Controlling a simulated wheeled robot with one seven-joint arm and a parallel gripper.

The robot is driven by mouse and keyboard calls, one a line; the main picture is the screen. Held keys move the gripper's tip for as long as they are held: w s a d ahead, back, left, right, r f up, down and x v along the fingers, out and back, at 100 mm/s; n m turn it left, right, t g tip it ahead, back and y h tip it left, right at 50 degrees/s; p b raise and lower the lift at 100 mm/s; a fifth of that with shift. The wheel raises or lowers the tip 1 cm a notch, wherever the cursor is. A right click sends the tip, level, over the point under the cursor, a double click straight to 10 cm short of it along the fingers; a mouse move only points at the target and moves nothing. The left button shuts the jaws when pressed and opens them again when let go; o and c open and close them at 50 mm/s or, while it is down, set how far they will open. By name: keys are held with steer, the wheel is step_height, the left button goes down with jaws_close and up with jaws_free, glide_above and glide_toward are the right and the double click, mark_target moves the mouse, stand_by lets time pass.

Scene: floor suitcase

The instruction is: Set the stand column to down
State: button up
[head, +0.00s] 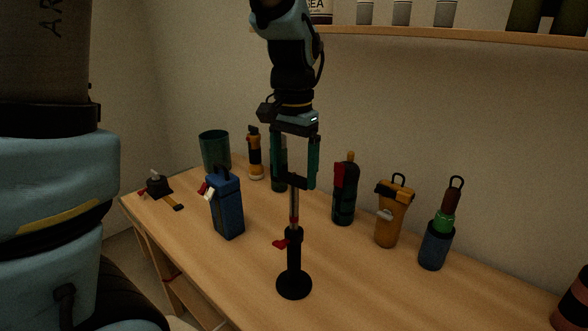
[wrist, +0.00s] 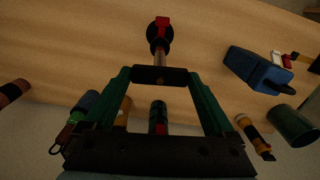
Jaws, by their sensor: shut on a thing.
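The stand (head: 293,284) is upright on the table, with a round black base and a black lower tube. A thin metallic column (head: 294,208) rises out of the tube, so a length of it shows. A red lever (head: 280,243) sticks out left from the tube's collar. A black crossbar (head: 297,182) tops the column. My gripper (head: 296,184) points down from above, its two green fingers shut on the crossbar's ends. In the wrist view the crossbar (wrist: 163,76) spans between the fingertips, with the red lever (wrist: 162,24) and base beyond it.
A blue lantern-like box (head: 227,208) stands left of the stand. A dark red and black bottle (head: 345,195), an orange flask (head: 390,220) and a blue-green bottle (head: 436,240) stand right. A green cup (head: 215,150) is behind. A shelf (head: 440,37) hangs on the wall.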

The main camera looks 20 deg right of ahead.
jaws_close()
steer(key=b, duration=0.6)
glide_above(294, 230)
steer(key=f, duration=0.6)
steer(key=w+f, duration=0.1)
steer(key=f, duration=0.2)
steer(key=shift+d, duration=0.15)
steer(key=shift+s+f, duration=0.1)
steer(key=o, duration=1.4)
jaws_free()
steer(key=shift+p, duration=0.3)
step_height(294, 230, up, 11)
steer(key=shift+f+b, duration=0.1)
steer(key=shift+b, duration=0.6)
